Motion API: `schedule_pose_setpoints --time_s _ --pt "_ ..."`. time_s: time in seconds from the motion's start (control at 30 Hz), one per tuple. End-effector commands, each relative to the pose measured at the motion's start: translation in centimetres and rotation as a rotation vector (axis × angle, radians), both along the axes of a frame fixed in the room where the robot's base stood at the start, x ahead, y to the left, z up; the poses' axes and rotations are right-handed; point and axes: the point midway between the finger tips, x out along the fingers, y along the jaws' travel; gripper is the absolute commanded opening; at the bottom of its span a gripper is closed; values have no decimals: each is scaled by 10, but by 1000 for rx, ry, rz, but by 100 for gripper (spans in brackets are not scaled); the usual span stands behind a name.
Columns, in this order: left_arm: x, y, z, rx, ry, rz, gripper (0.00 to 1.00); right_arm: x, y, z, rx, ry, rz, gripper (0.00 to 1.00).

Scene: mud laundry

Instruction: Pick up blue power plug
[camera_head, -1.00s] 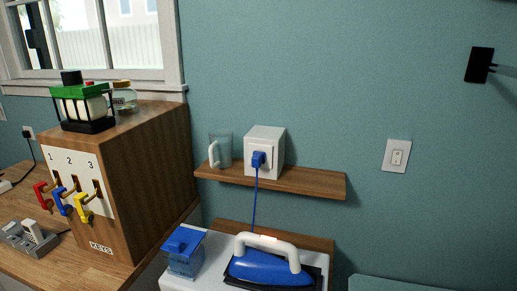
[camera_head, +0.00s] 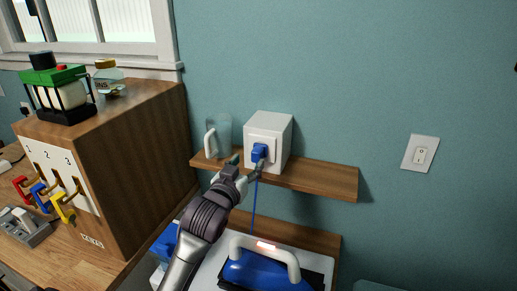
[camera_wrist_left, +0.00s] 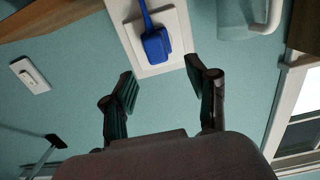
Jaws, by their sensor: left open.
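The blue power plug (camera_head: 259,152) sits in the front of a white socket box (camera_head: 281,135) on a wooden wall shelf. Its blue cord hangs down toward the blue iron (camera_head: 262,272). My left gripper (camera_head: 246,166) is just in front of the plug, a little to its left and below in the head view. In the left wrist view the plug (camera_wrist_left: 155,46) lies ahead, between the lines of the two open fingers (camera_wrist_left: 165,85) and beyond their tips. The fingers are open and empty, and I see no contact with the plug. My right gripper is not in view.
A clear mug (camera_head: 218,138) with a white handle stands on the shelf (camera_head: 325,181) left of the socket box, close to my gripper. A wooden key cabinet (camera_head: 135,165) stands at left. A light switch (camera_head: 420,153) is on the wall at right. The wall between is clear.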

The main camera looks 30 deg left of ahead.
Motion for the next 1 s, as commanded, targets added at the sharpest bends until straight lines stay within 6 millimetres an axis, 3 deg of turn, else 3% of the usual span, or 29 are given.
schedule_pose_setpoints --time_s 0.17,0.3,0.37,0.6,0.87,1.0 --pt "14 3 0 1 0 0 58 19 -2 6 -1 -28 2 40" --pt "28 6 5 1 2 0 58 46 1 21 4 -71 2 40" --pt "37 7 8 -1 3 0 58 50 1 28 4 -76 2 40" --pt "63 13 4 1 1 0 58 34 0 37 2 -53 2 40" --pt "65 13 2 1 1 -1 58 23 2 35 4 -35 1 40" --pt "65 13 2 1 1 -1 35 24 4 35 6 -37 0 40"
